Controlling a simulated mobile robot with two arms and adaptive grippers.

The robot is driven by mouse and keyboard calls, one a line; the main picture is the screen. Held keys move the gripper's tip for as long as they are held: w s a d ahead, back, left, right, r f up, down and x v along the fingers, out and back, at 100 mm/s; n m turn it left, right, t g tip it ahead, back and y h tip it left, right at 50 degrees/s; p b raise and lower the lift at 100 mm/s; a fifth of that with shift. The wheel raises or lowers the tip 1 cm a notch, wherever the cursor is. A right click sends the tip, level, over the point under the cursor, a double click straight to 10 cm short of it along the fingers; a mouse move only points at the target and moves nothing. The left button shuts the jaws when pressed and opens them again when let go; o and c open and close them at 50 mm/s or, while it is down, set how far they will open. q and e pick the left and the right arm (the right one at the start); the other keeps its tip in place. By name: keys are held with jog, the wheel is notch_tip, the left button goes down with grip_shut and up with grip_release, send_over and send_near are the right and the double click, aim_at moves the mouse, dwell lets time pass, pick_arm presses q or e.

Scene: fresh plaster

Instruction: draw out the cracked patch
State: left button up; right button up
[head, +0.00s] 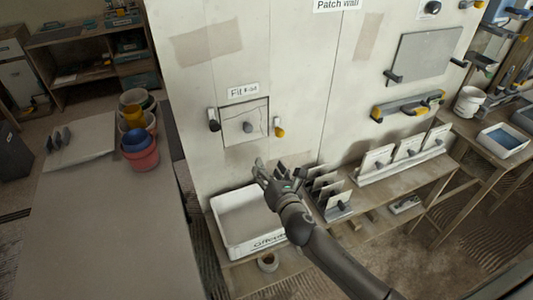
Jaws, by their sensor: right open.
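The cracked patch (234,128) is a square pale panel set in the wall, with thin crack lines and a dark round knob (247,127) near its middle. A dark-ended catch (213,120) sits at its left edge, and a catch with a yellow end (279,128) at its right edge. My right gripper (270,170) is open and empty, below and a little right of the patch, apart from it in the picture. My left gripper is not in view.
A white bin labelled "Offcuts" (216,212) stands on the low bench below the patch. A rack of upright panels (335,205) stands right of my gripper, with several knobbed white panels (408,148) further right. A grey table (120,225) with stacked pots (140,150) is at left.

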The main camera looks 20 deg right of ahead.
aim_at(249, 129)
notch_tip(249, 129, up, 6)
jog(key=w+a+n+t+y, duration=0.1)
jog(key=w+n+t, duration=0.1)
jog(key=n, duration=0.4)
pick_arm(q)
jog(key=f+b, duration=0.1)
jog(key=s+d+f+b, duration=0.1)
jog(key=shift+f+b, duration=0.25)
jog(key=shift+b, duration=0.05)
pick_arm(e)
jog(key=w, duration=1)
jog(key=shift+w+a, duration=0.15)
jog(key=shift+a, duration=0.25)
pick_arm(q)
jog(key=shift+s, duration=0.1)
pick_arm(e)
jog(key=c, duration=1.1)
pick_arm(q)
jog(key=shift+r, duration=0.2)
pick_arm(e)
jog(key=shift+r, duration=0.15)
